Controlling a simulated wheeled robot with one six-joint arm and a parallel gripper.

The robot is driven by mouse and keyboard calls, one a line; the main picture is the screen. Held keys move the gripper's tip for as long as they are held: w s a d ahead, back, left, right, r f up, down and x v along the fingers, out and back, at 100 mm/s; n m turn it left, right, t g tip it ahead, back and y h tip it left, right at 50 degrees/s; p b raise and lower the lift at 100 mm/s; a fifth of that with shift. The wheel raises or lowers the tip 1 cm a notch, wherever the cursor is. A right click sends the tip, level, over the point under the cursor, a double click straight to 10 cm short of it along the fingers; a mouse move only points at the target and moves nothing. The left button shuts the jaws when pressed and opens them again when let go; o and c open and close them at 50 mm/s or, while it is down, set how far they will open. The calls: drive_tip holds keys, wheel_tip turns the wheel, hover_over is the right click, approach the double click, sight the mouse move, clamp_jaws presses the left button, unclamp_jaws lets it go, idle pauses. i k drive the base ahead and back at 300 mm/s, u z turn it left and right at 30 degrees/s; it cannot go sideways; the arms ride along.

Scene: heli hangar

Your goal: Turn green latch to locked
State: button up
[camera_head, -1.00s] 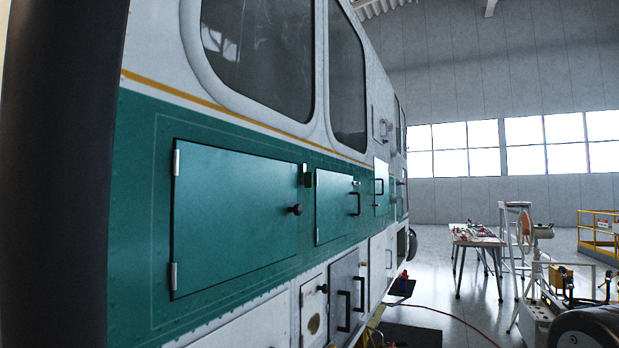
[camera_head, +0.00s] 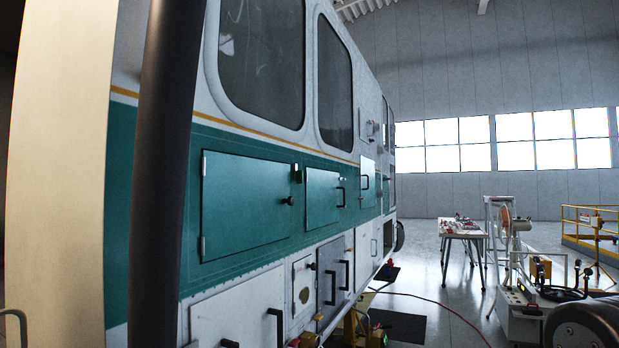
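The side of a white and teal helicopter fills the left and middle of the view. A large teal hatch (camera_head: 245,205) has hinges on its left edge and a dark round knob (camera_head: 289,200) near its right edge. A small dark green fitting (camera_head: 297,174) sits at the upper right edge of this hatch; it may be the green latch, but it is too small for its position to be read. A smaller teal hatch (camera_head: 322,198) with a black handle (camera_head: 341,197) is to its right. My gripper is not in view.
A thick dark upright tube (camera_head: 165,150) and a cream panel (camera_head: 60,160) stand close on the left. White lower doors (camera_head: 235,310) have black handles. A work table (camera_head: 462,232), a wheeled cart (camera_head: 520,310) and a yellow railing (camera_head: 590,232) are right.

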sight(298, 174)
drive_tip(key=z, duration=0.25)
drive_tip(key=i, duration=1.4)
drive_tip(key=u, duration=0.8)
